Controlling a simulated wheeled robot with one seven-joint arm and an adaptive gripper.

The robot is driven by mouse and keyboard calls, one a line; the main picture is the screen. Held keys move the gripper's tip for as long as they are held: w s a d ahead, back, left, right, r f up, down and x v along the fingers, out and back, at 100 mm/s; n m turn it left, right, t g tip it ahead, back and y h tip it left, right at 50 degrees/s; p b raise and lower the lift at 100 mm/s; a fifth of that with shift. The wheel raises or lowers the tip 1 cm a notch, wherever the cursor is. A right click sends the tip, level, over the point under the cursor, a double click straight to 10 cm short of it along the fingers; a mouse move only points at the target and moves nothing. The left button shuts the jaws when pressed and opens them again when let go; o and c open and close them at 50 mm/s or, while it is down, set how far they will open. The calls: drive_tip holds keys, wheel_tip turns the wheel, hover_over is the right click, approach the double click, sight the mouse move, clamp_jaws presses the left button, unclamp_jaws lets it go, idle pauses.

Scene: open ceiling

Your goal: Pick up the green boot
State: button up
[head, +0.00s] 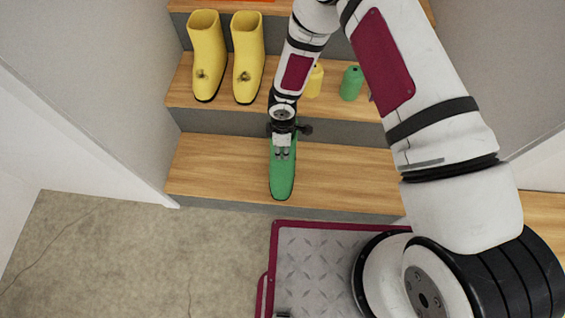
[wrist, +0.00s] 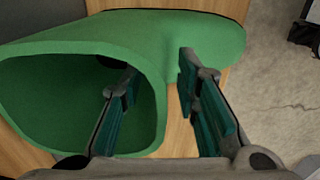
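The green boot (head: 282,182) is on the lower wooden step, its toe toward the step's front edge. My gripper (head: 282,153) is above its shaft end. In the wrist view the boot (wrist: 205,35) shows its wide shaft opening at the left and its toe at the upper right. My gripper (wrist: 158,100) is open there. The left finger overlaps the shaft opening, and the right finger is outside, beside the shaft. The shaft's wall shows in the gap between them. I cannot tell whether either finger touches the boot.
A pair of yellow boots (head: 206,50) stands on the step above, at the left. Walls flank the steps. The lower step (head: 215,165) is bare left of the boot.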

clamp_jaws()
drive_tip(key=shift+r, duration=0.15)
idle(0.4)
